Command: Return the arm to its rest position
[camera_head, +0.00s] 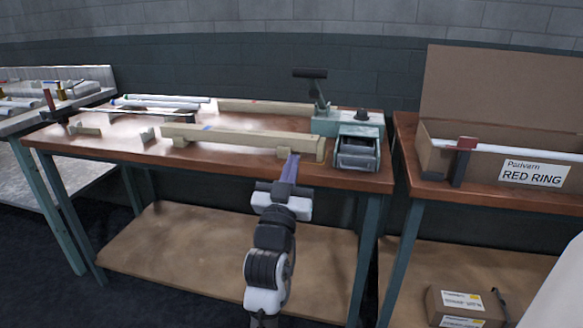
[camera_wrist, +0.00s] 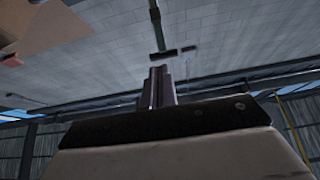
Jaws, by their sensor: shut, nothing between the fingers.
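My gripper (camera_head: 291,168) is in the middle of the head view, at the front edge of the workbench (camera_head: 225,163). Its fingers are together and point up and away toward the bench. The fingertips overlap the near side of a long wooden rail (camera_head: 240,139) in the picture; I cannot tell whether they touch it. In the wrist view the shut fingers (camera_wrist: 159,85) stand upright with nothing between them, against a grey block wall.
A green machine with a lever (camera_head: 350,130) stands right of my gripper on the bench. Glass tubes (camera_head: 160,102) lie at the back left. A lower shelf (camera_head: 190,250) lies beneath the bench.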

